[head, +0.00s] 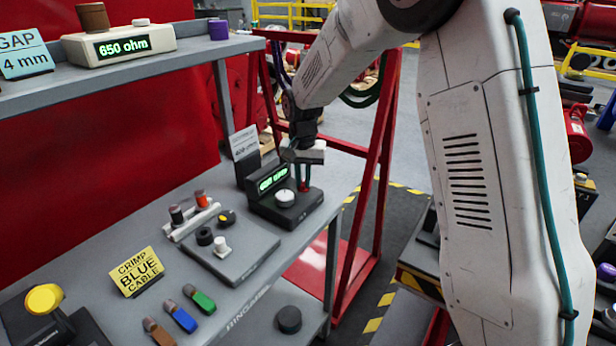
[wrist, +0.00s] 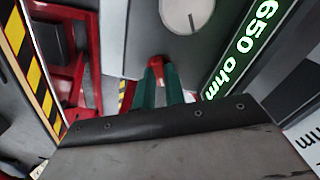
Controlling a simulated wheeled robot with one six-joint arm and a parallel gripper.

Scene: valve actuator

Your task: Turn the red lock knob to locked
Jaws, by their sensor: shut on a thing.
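The red lock knob (wrist: 156,62) shows between the teal fingertips of my gripper (wrist: 158,76) in the wrist view. My gripper is shut on it, and the fingers hide part of it. In the head view a little of the red knob (head: 303,177) shows at the right side of the dark device (head: 290,210), under my gripper (head: 302,184). The device has a white dial (head: 285,197), which also shows in the wrist view (wrist: 186,12). Its lit green display (wrist: 245,48) reads 650 ohm. I cannot tell which way the knob is turned.
A grey card (head: 243,143) stands behind the device. A grey block with small knobs (head: 232,255) sits to its left on the bench (head: 140,235). A red frame (head: 375,150) stands just beyond the bench's right edge.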

